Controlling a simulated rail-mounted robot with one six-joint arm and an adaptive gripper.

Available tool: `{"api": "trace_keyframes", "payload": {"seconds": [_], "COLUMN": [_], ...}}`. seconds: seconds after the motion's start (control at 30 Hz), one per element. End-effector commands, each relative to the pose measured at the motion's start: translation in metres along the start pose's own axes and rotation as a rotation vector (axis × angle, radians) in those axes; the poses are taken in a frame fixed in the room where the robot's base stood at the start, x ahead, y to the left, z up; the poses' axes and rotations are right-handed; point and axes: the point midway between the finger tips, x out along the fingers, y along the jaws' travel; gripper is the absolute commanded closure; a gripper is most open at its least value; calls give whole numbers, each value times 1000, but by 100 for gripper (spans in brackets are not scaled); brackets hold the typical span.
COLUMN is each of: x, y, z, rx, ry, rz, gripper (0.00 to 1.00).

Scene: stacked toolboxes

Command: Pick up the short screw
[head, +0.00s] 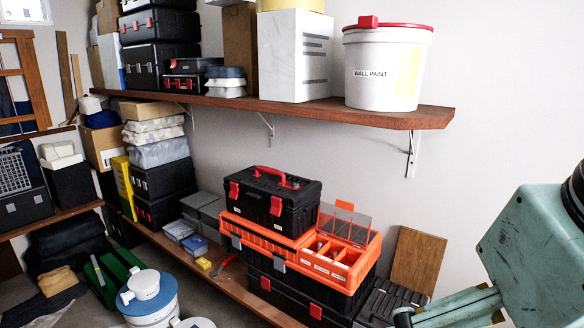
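I cannot make out the short screw in the head view. An orange organizer (372,262) lies on top of a black toolbox (300,298) on the low shelf. Its clear lid (345,224) stands open on the right part, showing several small compartments with white labels on the front. The labels are too small to read, and the contents are too small to tell. A black toolbox with red latches (272,203) sits on the left part of the organizer. My teal arm shows at the right edge and lower right. My gripper cannot be seen.
A wooden shelf (432,117) with a wall paint bucket (385,75) overhangs the stack. A brown board (417,262) leans on the wall behind it. A black ribbed case (390,302) is right of the stack.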

Motion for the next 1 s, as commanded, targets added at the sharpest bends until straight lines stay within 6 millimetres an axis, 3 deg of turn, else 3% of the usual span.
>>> {"api": "trace_keyframes", "payload": {"seconds": [0.4, 1.0], "x": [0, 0], "y": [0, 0], "z": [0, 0], "rx": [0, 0], "ry": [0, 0], "rz": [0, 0], "gripper": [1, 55]}}
